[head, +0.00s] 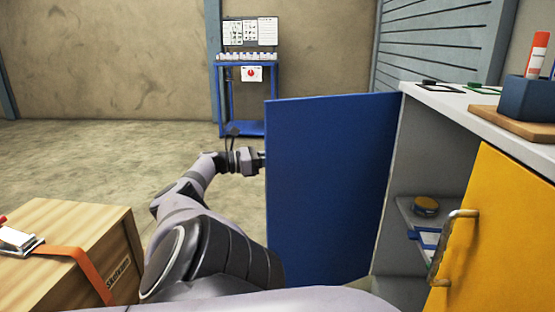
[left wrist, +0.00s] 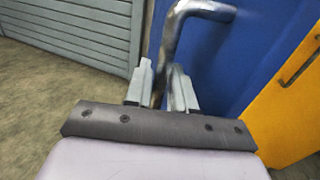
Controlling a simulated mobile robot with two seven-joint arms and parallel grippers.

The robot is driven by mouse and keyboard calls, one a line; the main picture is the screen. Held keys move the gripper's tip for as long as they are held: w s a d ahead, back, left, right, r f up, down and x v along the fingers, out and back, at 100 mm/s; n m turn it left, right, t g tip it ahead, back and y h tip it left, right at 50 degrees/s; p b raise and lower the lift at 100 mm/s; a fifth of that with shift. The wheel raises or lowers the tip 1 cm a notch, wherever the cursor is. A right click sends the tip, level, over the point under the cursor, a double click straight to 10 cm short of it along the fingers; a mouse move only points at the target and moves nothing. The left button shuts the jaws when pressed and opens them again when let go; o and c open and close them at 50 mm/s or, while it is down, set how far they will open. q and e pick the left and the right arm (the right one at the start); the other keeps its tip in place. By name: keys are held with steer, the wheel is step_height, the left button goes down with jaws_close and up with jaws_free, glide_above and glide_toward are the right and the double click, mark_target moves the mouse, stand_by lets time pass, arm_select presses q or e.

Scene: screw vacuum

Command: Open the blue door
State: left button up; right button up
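The blue door (head: 328,185) stands swung wide open from the cabinet, with its inner face showing in the head view. My left gripper (head: 261,161) is at the door's free edge, on its far side, and its fingertips are mostly hidden by the door. In the left wrist view, the metal handle (left wrist: 171,38) of the blue door (left wrist: 228,55) runs down between the two fingers of my left gripper (left wrist: 161,83), which look closed around it. My right gripper is in neither view.
The open compartment shows a shelf (head: 405,213) with a round yellow-topped item (head: 426,206). The yellow door (head: 490,235) beside it is shut. A wooden crate (head: 75,245) stands at lower left. A blue workstation (head: 245,128) stands at the far wall, with clear floor before it.

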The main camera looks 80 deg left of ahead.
arm_select(q)
steer(key=shift+o, duration=0.3)
steer(key=s, duration=0.7)
steer(key=shift+d+p, duration=0.15)
steer(key=shift+p, duration=0.2)
